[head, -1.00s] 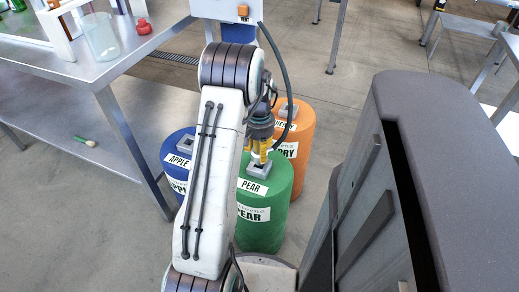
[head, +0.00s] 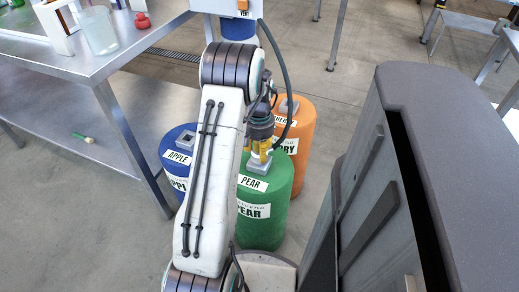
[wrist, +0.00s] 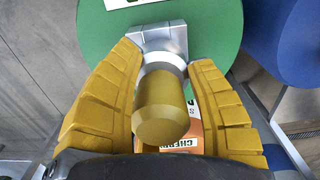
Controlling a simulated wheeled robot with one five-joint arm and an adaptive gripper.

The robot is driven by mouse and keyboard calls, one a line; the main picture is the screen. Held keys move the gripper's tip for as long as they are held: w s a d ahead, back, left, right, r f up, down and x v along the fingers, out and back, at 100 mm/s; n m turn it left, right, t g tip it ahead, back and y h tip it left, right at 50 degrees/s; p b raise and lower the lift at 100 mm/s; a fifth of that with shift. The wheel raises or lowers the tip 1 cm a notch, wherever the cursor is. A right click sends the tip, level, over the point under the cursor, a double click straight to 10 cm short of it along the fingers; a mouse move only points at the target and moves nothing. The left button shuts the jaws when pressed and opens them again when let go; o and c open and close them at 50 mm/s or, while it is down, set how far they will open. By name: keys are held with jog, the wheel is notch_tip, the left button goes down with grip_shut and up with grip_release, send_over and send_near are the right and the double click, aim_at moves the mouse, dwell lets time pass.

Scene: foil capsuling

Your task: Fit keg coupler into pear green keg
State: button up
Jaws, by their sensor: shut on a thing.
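The pear green keg (head: 263,228) stands on the floor with PEAR labels and a grey square fitting (head: 258,168) on its top. My gripper (head: 262,146) is over this fitting, with its yellow fingers pointing down. In the wrist view my gripper (wrist: 165,62) is shut on the keg coupler (wrist: 160,108), a gold cylinder with a silver collar. The collar end is at the grey fitting (wrist: 162,38) on the green lid (wrist: 220,25). The coupler hides part of the fitting, and I cannot tell whether it is seated in it.
The blue apple keg (head: 176,158) stands to the left and the orange cherry keg (head: 303,125) behind to the right, both close to the green one. A steel table (head: 120,62) with glassware is at the left. A dark grey cabinet-like body (head: 430,150) fills the right.

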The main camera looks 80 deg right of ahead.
jog(key=shift+f+b, duration=0.3)
jog(key=shift+f, duration=0.2)
jog(key=o, duration=1.3)
jog(key=shift+c, duration=0.2)
notch_tip(320, 180, up, 12)
